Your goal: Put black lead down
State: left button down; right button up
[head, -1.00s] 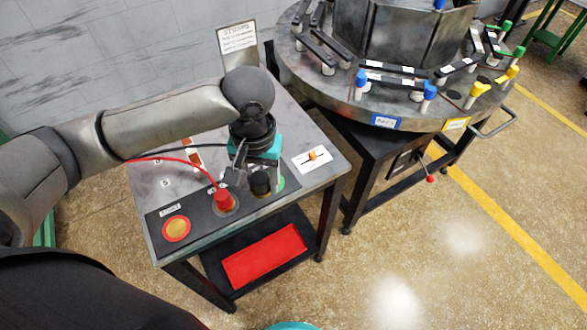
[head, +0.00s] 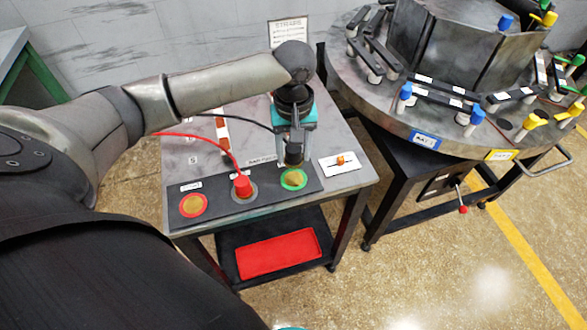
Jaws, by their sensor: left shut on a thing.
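My left gripper (head: 293,142) is above the right part of the table and points down. It is shut on the black plug of the black lead (head: 294,156). The plug is close above or behind a brass pad with a green ring (head: 294,180); whether it touches anything is unclear. The black cable (head: 250,121) runs left from the gripper across the table. A red lead's plug (head: 242,187) stands on the middle pad of the black panel. My right gripper is not in view.
A red-ringed pad (head: 193,205) is bare at the panel's left. A white card with an orange knob (head: 341,162) lies right of the panel. A red tray (head: 278,254) is on the lower shelf. The round furnace table (head: 370,98) stands close on the right.

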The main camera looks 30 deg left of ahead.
aim_at(294, 179)
pick_arm(q)
jog(key=shift+f, duration=0.75)
notch_tip(294, 179, down, 4)
jog(key=shift+f+b, duration=0.15)
jog(key=shift+b, duration=0.65)
jog(key=shift+f, duration=0.45)
jog(key=shift+c, duration=1.3)
grip_release()
